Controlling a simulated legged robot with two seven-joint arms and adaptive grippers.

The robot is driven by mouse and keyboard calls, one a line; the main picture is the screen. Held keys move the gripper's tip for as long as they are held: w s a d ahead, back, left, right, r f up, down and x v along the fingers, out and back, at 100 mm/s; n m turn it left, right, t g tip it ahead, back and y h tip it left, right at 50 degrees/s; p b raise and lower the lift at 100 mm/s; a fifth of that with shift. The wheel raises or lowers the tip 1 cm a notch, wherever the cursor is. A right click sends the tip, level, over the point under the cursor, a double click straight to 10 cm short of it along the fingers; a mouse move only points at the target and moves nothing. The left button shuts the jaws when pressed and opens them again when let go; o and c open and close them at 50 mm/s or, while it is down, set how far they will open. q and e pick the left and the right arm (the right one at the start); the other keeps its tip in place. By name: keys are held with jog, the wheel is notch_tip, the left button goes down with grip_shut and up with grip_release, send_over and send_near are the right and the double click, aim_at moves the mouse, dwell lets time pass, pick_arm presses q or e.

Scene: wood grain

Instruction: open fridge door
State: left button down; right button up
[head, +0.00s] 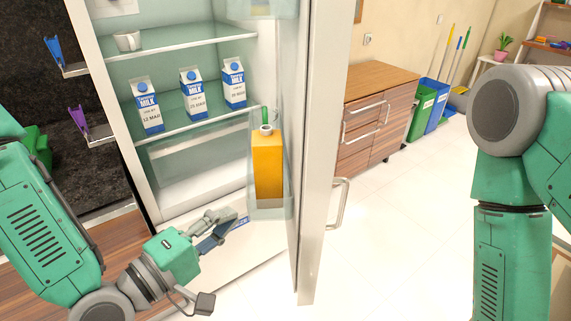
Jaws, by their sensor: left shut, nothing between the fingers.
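The fridge (190,192) stands open at the left, its shelves in view. Its door (318,140) is swung wide, edge-on to me, with a metal handle (338,203) on its right, outer side. A door bin holds an orange carton (267,165). Several milk cartons (193,94) stand on a shelf, and a white cup (127,41) sits on the shelf above. My left gripper (236,222) is shut and empty, low in front of the fridge opening, left of the door and below the door bin. My right arm shows at the right, but its gripper is out of view.
A wooden drawer cabinet (372,110) stands behind the door to the right. Green and blue bins (428,108), broom handles and a potted plant (503,46) are farther back. The pale tiled floor (400,230) right of the door is clear.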

pick_arm(q)
jog(key=p, duration=0.3)
send_near(300, 180)
jog(key=x, duration=0.6)
jog(key=shift+w+a+r, duration=0.25)
jog(key=shift+w+r, duration=0.05)
jog(key=shift+r, duration=0.05)
jog(key=shift+d, duration=0.7)
jog(key=shift+f, duration=0.1)
